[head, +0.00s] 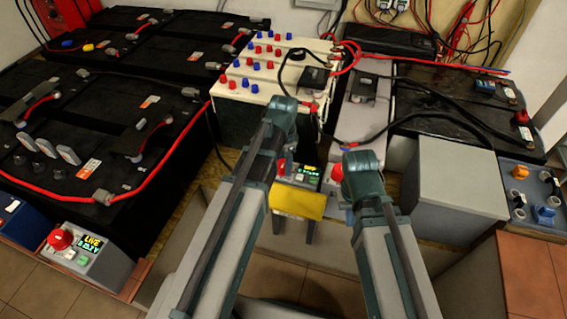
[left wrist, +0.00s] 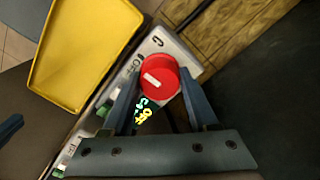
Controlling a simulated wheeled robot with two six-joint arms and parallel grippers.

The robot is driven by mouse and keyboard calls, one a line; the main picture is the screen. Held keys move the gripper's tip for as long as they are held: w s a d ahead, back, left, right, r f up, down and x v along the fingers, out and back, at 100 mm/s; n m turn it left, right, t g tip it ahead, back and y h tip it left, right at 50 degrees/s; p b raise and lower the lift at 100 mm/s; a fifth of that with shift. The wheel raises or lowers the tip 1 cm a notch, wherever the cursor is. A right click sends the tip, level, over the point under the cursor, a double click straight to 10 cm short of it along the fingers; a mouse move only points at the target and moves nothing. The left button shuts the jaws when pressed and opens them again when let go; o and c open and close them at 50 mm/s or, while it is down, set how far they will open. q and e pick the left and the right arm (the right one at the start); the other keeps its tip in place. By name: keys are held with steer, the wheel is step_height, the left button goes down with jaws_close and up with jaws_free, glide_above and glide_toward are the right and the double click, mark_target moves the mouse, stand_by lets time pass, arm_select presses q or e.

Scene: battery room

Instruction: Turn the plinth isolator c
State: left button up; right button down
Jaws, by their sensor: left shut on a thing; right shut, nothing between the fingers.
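The plinth isolator c is a light grey box with a red round knob (left wrist: 160,77) and a lit display (left wrist: 146,112). A letter C (left wrist: 157,41) is printed on its face. The knob carries a white mark on its left side. My left gripper (left wrist: 159,98) is shut on the red knob, one finger on each side. In the head view the display (head: 310,170) shows, while my left arm covers part of the box. My right gripper (head: 360,172) is seen from behind, to the right of the isolator; its fingertips are hidden. A red round part (head: 336,172) shows beside it.
A yellow tray (head: 298,203) stands just in front of the isolator. Another isolator (head: 65,240) with a red knob and a display reading LIVE is at the left. Black batteries (head: 150,120) with red cables fill the left. A grey box (head: 455,185) stands at right.

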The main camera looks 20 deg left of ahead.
mark_target(283, 163)
arm_select(q)
steer(key=shift+m, duration=0.3)
stand_by(0.4)
steer(key=o, duration=1.4)
step_height(283, 163, up, 14)
steer(key=p, duration=1.4)
steer(key=shift+f, duration=0.1)
